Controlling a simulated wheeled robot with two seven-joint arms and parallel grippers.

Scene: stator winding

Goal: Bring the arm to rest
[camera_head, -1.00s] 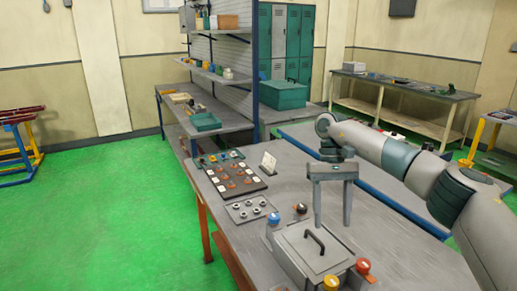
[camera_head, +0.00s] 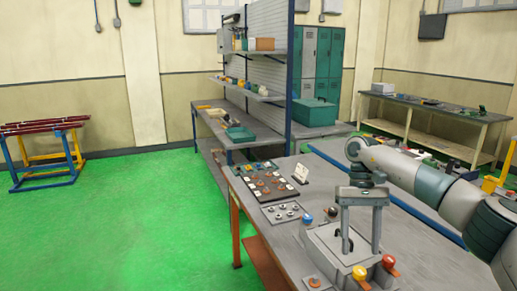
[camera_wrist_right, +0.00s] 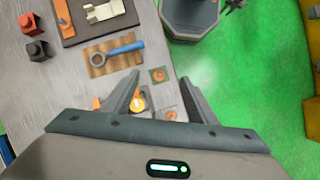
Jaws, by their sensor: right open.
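My right gripper (camera_head: 360,240) is open and empty, pointing down over the grey lidded box (camera_head: 325,250) on the workbench (camera_head: 285,200). Its fingers overlap the box and its black handle in the head view, and I cannot tell how far above the lid they are. In the right wrist view the gripper (camera_wrist_right: 160,80) has its fingers apart, with a small orange part (camera_wrist_right: 138,103) showing below between them. My left gripper is not in view.
A dark board of small parts (camera_head: 270,186) and a plate of rings (camera_head: 287,212) lie on the bench. Red (camera_head: 388,262) and yellow (camera_head: 359,273) knobs stand by the box. A blue-handled tool (camera_wrist_right: 122,50) lies on a wooden board.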

